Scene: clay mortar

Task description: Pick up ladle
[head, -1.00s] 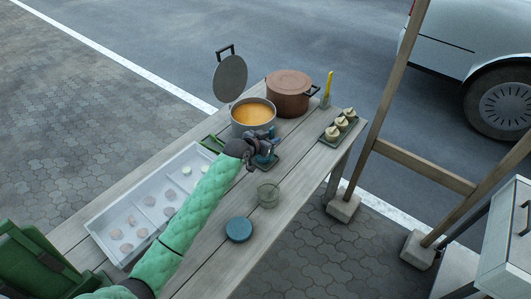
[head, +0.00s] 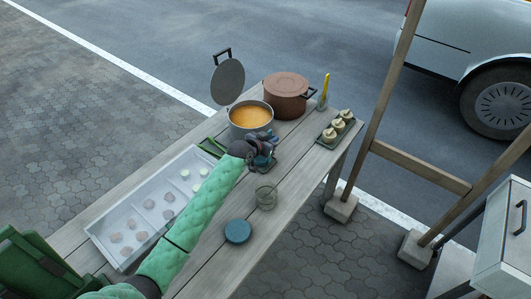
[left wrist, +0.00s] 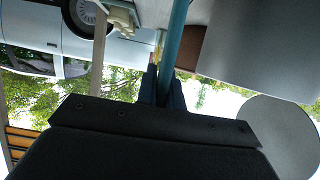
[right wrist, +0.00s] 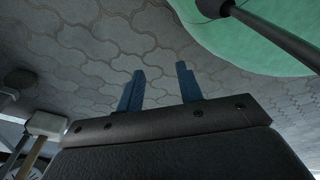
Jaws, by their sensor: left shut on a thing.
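A ladle's teal handle (left wrist: 177,35) runs between the fingers of my left gripper (left wrist: 165,88) in the left wrist view. The left gripper is shut on it. In the head view the left gripper (head: 267,145) is over the table, just in front of the grey pot of orange soup (head: 250,116). A teal part shows beneath the gripper there, but the gripper hides much of it, and I cannot make out the ladle's bowl. My right gripper (right wrist: 160,88) is open and empty above paving in the right wrist view.
On the wooden table (head: 213,262) are a brown lidded pot (head: 286,94), a white tray of pale pieces (head: 110,218), a glass jar (head: 266,197), a teal lid (head: 237,231) and a small tray of pale items (head: 326,140). A grey lid (head: 228,80) stands tilted behind the soup pot.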

